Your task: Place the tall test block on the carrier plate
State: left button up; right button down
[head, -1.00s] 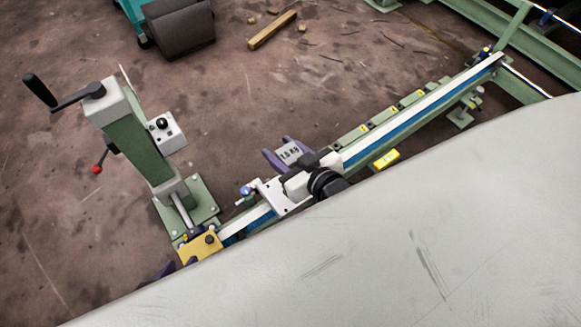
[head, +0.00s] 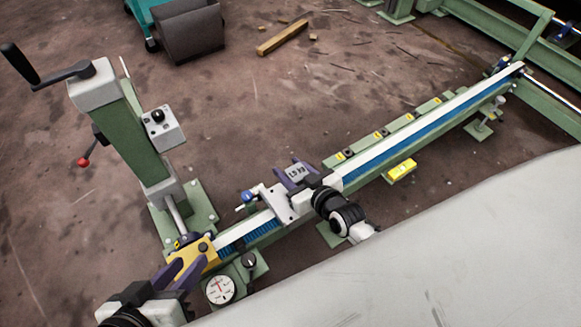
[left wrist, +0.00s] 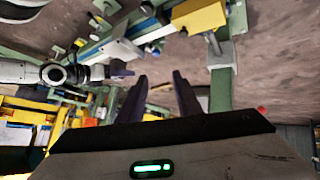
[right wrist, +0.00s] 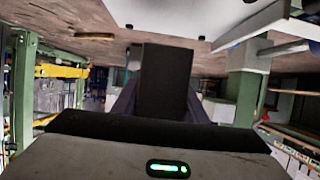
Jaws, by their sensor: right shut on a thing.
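In the right wrist view the block (right wrist: 164,80) looks dark and tall, with a finger on each side. The light grey carrier plate (head: 276,204) sits on the rail, just left of and below the block in the head view. The wrist of my right arm covers part of the carriage, and I cannot tell whether block and plate touch. My left gripper (head: 190,263) is open and empty beside the yellow block; its fingers are apart in the left wrist view (left wrist: 156,82).
The rail (head: 430,125) runs to the upper right. A yellow end block (head: 197,254), a dial gauge (head: 219,289) and a green crank column (head: 133,140) stand near its lower end. A large pale surface (head: 470,250) fills the lower right. Open floor lies behind the rail.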

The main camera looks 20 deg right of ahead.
jog(key=shift+w+f+b, duration=0.2)
jog(key=shift+f+b, duration=0.85)
jog(key=shift+f, duration=0.55)
pick_arm(q)
jog(key=shift+w+d+r+t+h, duration=0.1)
jog(key=shift+d+r+t+h, duration=0.15)
jog(key=shift+r, duration=0.35)
jog(key=shift+w+d+r+t+h, duration=0.15)
jog(key=shift+d+r+h, duration=0.15)
jog(key=shift+r, duration=0.3)
jog(key=shift+d+f, duration=0.1)
pick_arm(e)
jog(key=c, duration=1.4)
grip_release()
jog(key=shift+s+f, duration=0.2)
jog(key=shift+f, duration=0.2)
jog(key=shift+c, duration=0.2)
jog(key=o, duration=0.4)
jog(key=shift+c, duration=0.2)
pick_arm(q)
jog(key=shift+s, duration=0.1)
